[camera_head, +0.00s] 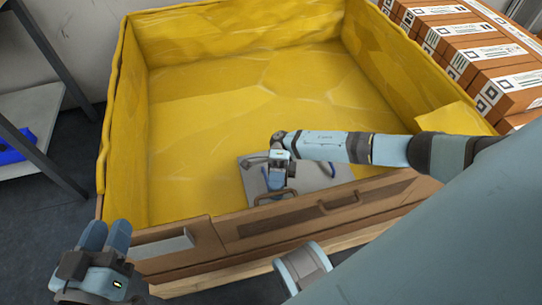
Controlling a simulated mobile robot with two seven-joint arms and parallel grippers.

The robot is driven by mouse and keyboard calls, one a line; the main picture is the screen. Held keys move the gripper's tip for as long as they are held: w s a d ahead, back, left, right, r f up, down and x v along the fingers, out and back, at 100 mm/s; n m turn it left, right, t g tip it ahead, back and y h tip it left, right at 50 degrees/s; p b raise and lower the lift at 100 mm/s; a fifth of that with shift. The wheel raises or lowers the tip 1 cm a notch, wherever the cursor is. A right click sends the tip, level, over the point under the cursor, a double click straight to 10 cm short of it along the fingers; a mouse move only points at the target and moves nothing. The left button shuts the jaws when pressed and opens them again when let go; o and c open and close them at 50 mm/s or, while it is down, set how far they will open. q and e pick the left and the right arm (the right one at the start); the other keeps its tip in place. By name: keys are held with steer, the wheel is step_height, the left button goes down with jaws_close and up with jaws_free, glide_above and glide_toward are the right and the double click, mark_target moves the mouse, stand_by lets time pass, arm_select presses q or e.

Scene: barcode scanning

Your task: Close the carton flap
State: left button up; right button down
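The carton is a large brown box with a yellow liner (230,105) inside. Its brown front side (185,262) has a lowered middle section with dark slots. I cannot tell which part of it is the flap. My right gripper (276,182) reaches in from the right over the box and points down just behind the front wall, near a small brown loop. Whether its fingers hold anything is too small to tell. My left gripper (107,232) is outside the box at the front left corner. Its blue fingers are close together with nothing seen between them.
A grey flat piece (318,178) with blue marks lies inside the box beneath my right gripper. Stacked brown labelled boxes (465,45) stand at the right. A metal shelf (30,115) with a blue item stands at the left. Dark floor is clear between shelf and carton.

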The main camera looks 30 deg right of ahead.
arm_select(q)
steer(key=shift+w+a+f, duration=0.1)
steer(key=shift+w, duration=0.1)
arm_select(e)
steer(key=shift+s+a+f, duration=0.1)
steer(key=shift+s+f, duration=0.2)
steer(key=shift+f, duration=0.4)
steer(key=c, duration=1.2)
jaws_free()
steer(key=shift+o, duration=0.2)
steer(key=shift+w+r, duration=0.1)
